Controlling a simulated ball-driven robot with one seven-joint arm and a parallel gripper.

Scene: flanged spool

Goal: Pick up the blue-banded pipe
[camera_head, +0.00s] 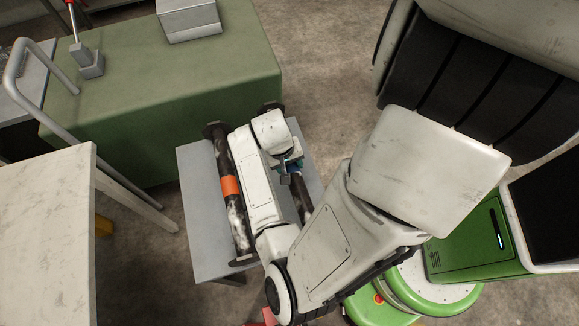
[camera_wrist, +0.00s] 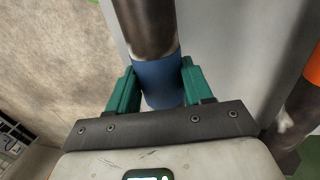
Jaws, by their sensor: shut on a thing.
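The blue-banded pipe (camera_head: 301,197) lies on a small grey table (camera_head: 206,250), mostly hidden under my arm in the head view. In the wrist view its blue band (camera_wrist: 160,82) sits between the two green fingers of my gripper (camera_wrist: 155,88), with the dark, worn pipe body running up past them. My gripper is shut on the pipe at the band. In the head view my gripper (camera_head: 290,166) is largely covered by my wrist. I cannot tell whether the pipe is clear of the table top.
A second pipe with an orange band (camera_head: 230,186) and end flanges lies to the left on the same table. A green-covered bench (camera_head: 150,90) with a grey box (camera_head: 188,20) stands behind. A pale table (camera_head: 48,235) and a curved metal rail (camera_head: 75,140) are at left.

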